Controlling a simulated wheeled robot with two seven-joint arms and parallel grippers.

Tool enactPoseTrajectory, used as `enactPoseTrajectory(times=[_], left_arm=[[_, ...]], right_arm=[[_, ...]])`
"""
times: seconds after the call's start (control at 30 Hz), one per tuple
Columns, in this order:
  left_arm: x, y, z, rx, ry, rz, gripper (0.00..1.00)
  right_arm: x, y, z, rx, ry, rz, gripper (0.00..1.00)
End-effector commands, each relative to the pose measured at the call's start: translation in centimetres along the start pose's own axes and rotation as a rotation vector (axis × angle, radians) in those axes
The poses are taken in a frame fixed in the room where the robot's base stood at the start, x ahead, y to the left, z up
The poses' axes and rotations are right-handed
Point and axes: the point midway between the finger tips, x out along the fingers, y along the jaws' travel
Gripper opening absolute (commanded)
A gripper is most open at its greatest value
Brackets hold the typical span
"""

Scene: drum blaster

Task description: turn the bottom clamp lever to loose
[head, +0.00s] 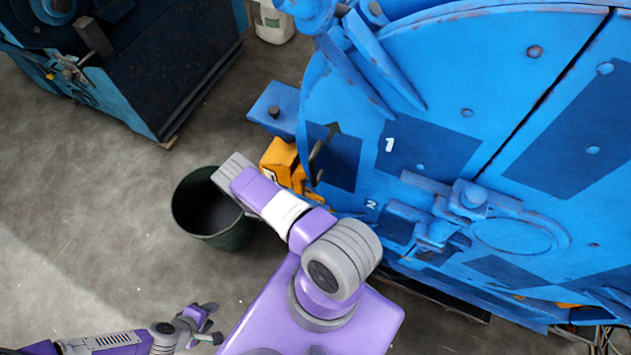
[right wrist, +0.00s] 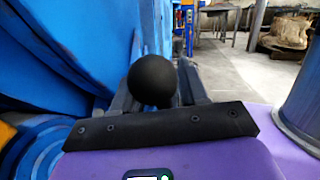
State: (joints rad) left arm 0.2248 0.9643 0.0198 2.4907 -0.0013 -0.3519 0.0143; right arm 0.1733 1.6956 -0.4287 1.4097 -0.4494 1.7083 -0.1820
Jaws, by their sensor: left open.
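My left gripper (head: 205,325) is at the bottom left of the head view, open and empty, low and well away from the blue machine. In the right wrist view, my right gripper (right wrist: 158,98) has its dark fingers beside a round black knob (right wrist: 152,82). The knob hides the gap between the fingers, so I cannot tell whether they grip it. I cannot tell which lever the knob belongs to. The blue machine (head: 440,70) carries labels 1 and 2, and blue clamp parts (head: 440,235) sit low on its face. The right gripper is hidden in the head view.
A dark green bin (head: 195,205) stands on the floor beside a yellow part (head: 282,160) at the machine's edge. Another dark blue machine (head: 130,70) is at upper left. My purple arm crosses the middle. Grey floor is clear at left.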

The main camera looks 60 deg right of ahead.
Motion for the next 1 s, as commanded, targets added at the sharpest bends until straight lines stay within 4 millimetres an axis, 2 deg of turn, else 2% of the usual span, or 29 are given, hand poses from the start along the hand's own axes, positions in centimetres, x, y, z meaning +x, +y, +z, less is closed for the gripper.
enactPoseTrajectory(times=[0.27,0.7,1.0], left_arm=[[0.0,0.0,0.0,0.000,0.000,0.000,0.43],[0.0,0.0,0.0,0.000,0.000,0.000,0.43],[0.0,0.0,0.0,0.000,0.000,0.000,0.43]], right_arm=[[-0.7,0.0,-0.1,0.000,0.005,0.001,0.43],[-6.2,0.0,-0.1,0.001,0.003,0.001,0.43],[-7.6,0.0,0.0,-0.001,0.001,0.000,0.43]])
